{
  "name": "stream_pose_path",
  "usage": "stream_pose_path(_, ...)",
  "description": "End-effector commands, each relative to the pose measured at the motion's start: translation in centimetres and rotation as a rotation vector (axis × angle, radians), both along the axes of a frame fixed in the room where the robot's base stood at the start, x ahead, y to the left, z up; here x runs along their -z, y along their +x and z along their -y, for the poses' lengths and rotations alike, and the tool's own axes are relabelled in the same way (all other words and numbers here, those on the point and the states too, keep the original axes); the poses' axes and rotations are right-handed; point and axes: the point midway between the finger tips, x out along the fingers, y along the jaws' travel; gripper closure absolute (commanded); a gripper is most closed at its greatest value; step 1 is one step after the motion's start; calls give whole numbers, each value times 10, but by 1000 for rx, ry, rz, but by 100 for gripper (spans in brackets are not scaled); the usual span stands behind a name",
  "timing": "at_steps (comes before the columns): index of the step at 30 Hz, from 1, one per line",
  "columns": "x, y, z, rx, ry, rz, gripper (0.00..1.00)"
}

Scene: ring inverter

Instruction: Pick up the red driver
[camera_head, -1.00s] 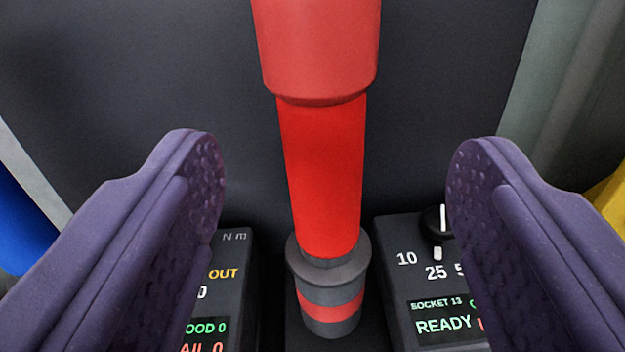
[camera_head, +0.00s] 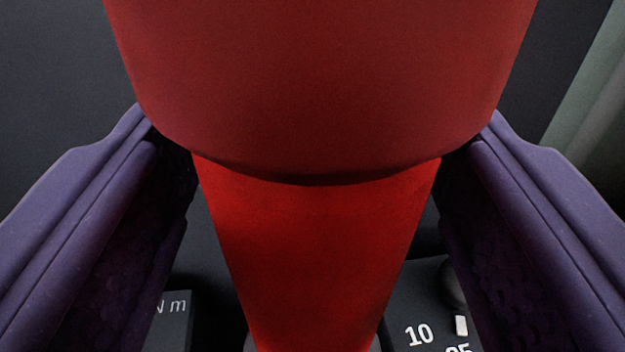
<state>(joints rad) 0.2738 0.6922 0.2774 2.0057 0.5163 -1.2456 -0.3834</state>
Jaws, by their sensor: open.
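The red driver (camera_head: 318,240) stands upright and fills the middle of the view. Its wide upper part (camera_head: 320,90) is a duller red, and the narrower body below it is brighter red. My gripper (camera_head: 318,150) is open, with one purple finger on each side of the driver. The wide upper part hides the inner tips of both fingers. Dark gaps show between the fingers and the narrower body lower down. I cannot tell whether either fingertip touches the driver. The driver's lower end is cut off by the bottom edge of the view.
A dark box with "N m" lettering (camera_head: 172,318) stands at lower left. Another dark box with a dial and the number 10 (camera_head: 420,333) stands at lower right. A dark panel (camera_head: 60,70) is behind, with a grey-green post (camera_head: 590,110) at right.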

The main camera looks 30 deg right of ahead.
Motion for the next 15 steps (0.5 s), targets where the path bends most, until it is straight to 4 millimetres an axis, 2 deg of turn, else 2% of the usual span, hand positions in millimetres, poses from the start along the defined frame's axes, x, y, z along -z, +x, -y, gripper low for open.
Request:
stream_pose_path(2, 0, 0, 0, 0, 0, 0, 30)
stream_pose_path(9, -1, 0, 0, 0, -1, 1, 86)
stream_pose_path(10, -1, 0, 0, 0, -1, 1, 91)
stream_pose_path(15, -2, 0, 0, 0, -2, 5, 91)
